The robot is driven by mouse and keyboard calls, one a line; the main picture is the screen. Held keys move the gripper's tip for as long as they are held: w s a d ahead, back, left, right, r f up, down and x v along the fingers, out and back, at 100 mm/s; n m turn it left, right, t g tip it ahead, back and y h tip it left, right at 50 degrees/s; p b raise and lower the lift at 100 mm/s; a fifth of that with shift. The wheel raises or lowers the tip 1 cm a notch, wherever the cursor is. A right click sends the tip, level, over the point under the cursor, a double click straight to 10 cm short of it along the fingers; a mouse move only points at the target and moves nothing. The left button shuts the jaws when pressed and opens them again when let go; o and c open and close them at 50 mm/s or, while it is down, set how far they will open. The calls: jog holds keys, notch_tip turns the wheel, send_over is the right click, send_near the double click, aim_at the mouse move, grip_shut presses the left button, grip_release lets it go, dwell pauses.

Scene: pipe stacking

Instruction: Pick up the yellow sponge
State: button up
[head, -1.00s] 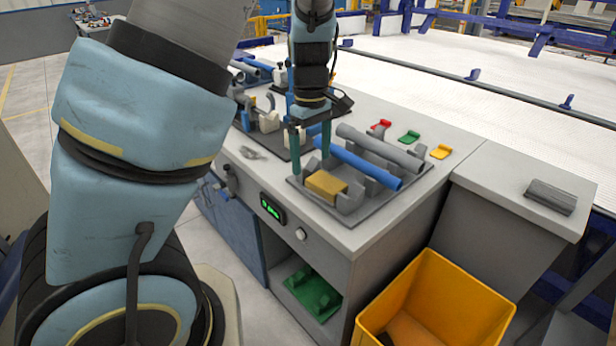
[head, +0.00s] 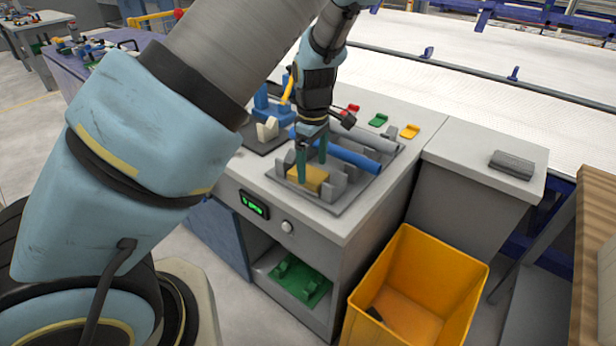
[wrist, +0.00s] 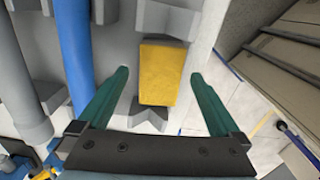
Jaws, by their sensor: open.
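The yellow sponge (head: 308,178) is a small block at the front of the grey pipe rack (head: 340,205) on the workbench. In the wrist view the sponge (wrist: 161,74) lies between grey holders, ahead of and between my two green fingers. My gripper (head: 312,160) is open and points down just over the sponge, one finger to each side of it in the wrist view (wrist: 160,82). The fingers look apart from the sponge. The head view does not show clearly how far the tips are above the rack.
A blue pipe (head: 345,157) and a grey pipe (head: 365,138) lie in the rack behind the sponge. Grey holders stand close around it. Red, green (head: 378,120) and yellow (head: 410,131) pieces lie at the bench's back. A yellow bin (head: 415,300) stands on the floor in front.

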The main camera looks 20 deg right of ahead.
aim_at(313, 175)
jog(key=shift+f, duration=1.75)
jog(key=c, duration=1.3)
notch_tip(313, 175, up, 10)
jog(key=shift+r+b, duration=0.1)
jog(key=shift+b, duration=0.25)
